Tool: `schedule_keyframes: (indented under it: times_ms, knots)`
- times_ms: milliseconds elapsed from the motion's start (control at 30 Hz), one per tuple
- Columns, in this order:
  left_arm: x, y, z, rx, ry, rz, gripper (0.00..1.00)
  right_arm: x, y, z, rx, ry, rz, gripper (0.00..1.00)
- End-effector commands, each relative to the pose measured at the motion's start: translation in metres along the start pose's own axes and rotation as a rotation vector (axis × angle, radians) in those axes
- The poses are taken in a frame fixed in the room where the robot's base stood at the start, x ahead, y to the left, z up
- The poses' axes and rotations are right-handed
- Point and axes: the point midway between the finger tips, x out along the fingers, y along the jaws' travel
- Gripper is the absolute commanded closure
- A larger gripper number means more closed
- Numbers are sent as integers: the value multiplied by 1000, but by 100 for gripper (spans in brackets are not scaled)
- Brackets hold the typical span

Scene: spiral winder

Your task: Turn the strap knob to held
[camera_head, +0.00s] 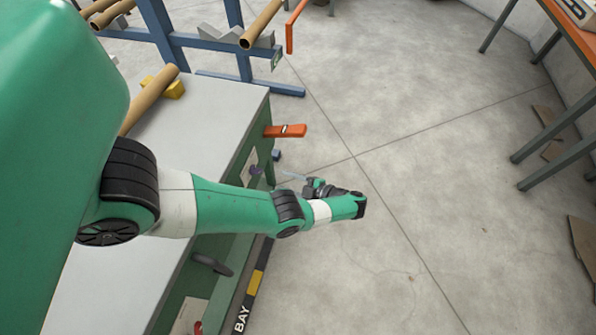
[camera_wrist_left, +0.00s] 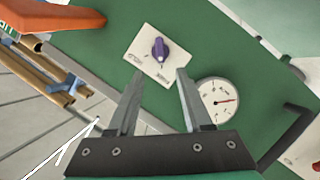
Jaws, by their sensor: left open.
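The strap knob (camera_wrist_left: 158,48) is a small purple knob on a cream label plate (camera_wrist_left: 146,62) fixed to the green side panel of the machine. Its plate lettering is too small to read. In the head view the purple knob (camera_head: 256,170) shows on the side of the bench. My left gripper (camera_wrist_left: 159,73) is open and empty, its two fingers pointing at the panel with the knob seen just beyond and between their tips. The knob appears untouched. In the head view my left gripper (camera_head: 292,175) is beside the panel, to the right of the knob. My right gripper is not in view.
A round dial gauge (camera_wrist_left: 219,98) and a dark bent handle (camera_wrist_left: 288,136) lie right of the knob in the wrist view. An orange lever (camera_head: 285,130) juts from the bench (camera_head: 215,105). A blue rack (camera_head: 240,60) holds tubes behind.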

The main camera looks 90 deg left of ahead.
Motion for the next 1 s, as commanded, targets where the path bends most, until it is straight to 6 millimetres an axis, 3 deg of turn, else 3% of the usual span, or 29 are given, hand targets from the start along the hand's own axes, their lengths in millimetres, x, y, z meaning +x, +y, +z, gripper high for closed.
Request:
schedule_keyframes:
  times_ms: [367, 600, 800, 1000]
  knots:
    - [59, -5, 3, -4, 2, -3, 50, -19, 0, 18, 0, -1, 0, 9]
    - [92, -8, 7, -4, 0, -2, 50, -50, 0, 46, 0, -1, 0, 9]
    - [109, -4, 4, -1, 0, 0, 50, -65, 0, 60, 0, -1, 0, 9]
    - [111, 0, 0, 0, 0, 1, 50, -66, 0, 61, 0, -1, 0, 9]
